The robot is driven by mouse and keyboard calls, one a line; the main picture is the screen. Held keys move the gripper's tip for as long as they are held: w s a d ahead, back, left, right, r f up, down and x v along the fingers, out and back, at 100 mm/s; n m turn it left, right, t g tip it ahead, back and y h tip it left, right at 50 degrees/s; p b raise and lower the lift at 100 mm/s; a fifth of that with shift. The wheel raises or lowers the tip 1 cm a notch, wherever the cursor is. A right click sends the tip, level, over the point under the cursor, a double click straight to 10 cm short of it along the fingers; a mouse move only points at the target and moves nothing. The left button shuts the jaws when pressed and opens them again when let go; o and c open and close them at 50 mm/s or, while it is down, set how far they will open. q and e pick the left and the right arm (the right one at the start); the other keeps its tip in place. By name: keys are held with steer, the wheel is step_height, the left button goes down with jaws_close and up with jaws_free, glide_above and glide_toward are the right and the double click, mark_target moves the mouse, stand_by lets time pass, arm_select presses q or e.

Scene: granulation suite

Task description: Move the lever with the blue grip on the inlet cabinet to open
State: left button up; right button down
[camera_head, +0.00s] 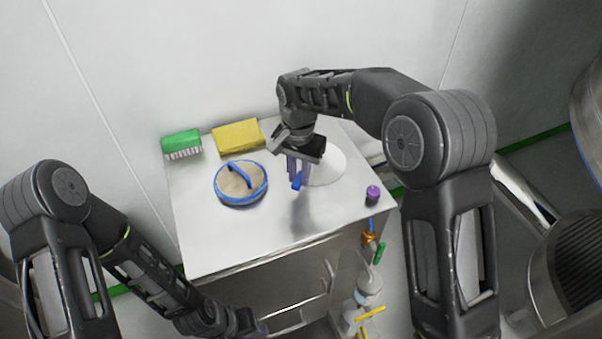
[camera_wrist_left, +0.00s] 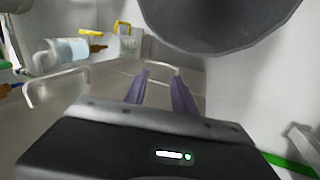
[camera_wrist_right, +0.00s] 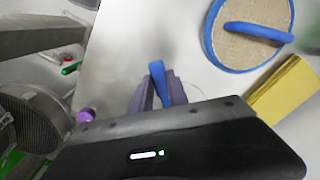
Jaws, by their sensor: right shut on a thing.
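My right gripper (camera_head: 298,178) is over the steel cabinet top (camera_head: 210,250), its purple fingers shut on a blue grip (camera_head: 297,182). In the right wrist view the blue grip (camera_wrist_right: 157,78) stands out between the fingertips (camera_wrist_right: 158,92). The rest of its lever is hidden, so I cannot tell how it is mounted or set. My left gripper (camera_wrist_left: 162,85) is open and empty in the left wrist view, low in front of the cabinet. In the head view it is partly cut off at the bottom edge.
A round blue-rimmed lid with a blue handle (camera_head: 241,186), a green brush (camera_head: 182,142) and a yellow sponge (camera_head: 237,136) lie on the cabinet top. A purple knob (camera_head: 373,193) is at its right edge. Fittings with green (camera_head: 379,253) and yellow (camera_head: 372,314) handles line the right side.

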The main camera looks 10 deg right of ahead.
steer(key=shift+a+r, duration=0.1)
steer(key=c, duration=1.3)
jaws_free()
step_height(320, 180, up, 8)
steer(key=shift+f+b, duration=0.15)
steer(key=shift+b, duration=0.15)
